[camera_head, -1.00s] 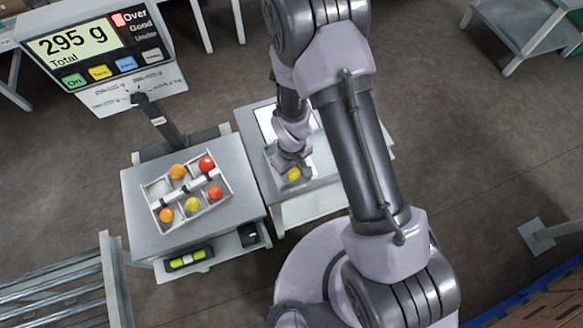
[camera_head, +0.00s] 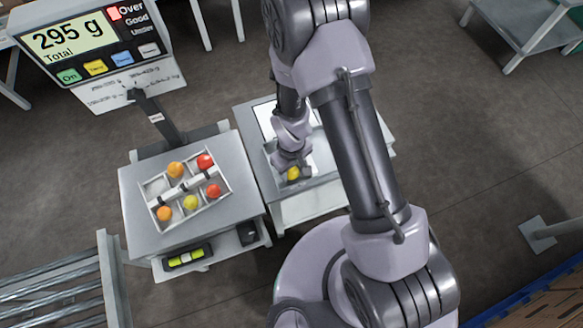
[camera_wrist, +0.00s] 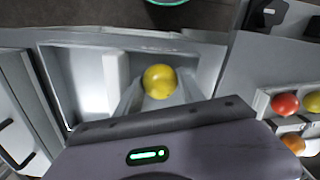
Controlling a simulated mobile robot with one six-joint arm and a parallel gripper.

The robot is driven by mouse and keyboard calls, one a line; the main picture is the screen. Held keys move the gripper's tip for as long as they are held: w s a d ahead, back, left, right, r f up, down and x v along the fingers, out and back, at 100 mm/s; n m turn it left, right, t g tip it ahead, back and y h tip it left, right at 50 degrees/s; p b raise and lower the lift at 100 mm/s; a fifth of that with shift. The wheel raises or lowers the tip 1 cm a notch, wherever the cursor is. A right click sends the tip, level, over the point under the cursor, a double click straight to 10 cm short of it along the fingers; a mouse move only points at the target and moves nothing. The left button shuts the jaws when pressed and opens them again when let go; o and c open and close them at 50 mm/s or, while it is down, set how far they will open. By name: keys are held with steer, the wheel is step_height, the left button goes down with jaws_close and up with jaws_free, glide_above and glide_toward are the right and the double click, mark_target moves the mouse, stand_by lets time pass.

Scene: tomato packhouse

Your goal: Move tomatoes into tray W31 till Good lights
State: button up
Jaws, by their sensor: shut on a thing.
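A white divided tray (camera_head: 226,184) sits on the scale platform (camera_head: 137,233); no W31 marking is readable on it. It holds red, orange and yellow tomatoes (camera_head: 190,203), and its upper-left cell looks empty. The display (camera_head: 68,38) reads 295 g Total, with the red light by Over lit. My gripper (camera_head: 292,170) is over the side stand to the right of the scale, shut on a yellow tomato (camera_wrist: 159,81). The tomato shows between the fingers in the wrist view, low in a pale bin; whether it touches the bottom I cannot tell.
The side stand (camera_head: 318,208) stands close beside the scale. A post (camera_head: 158,118) rises behind the tray towards the display. A roller conveyor (camera_head: 50,280) is at the lower left. A yellow-green level (camera_head: 187,256) lies on the shelf below the platform.

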steer(key=shift+f+b, duration=0.3)
steer(key=shift+f, duration=0.05)
steer(key=o, duration=1)
steer(key=c, duration=0.3)
step_height(320, 180, up, 7)
steer(key=p, duration=0.5)
steer(key=shift+r, duration=0.1)
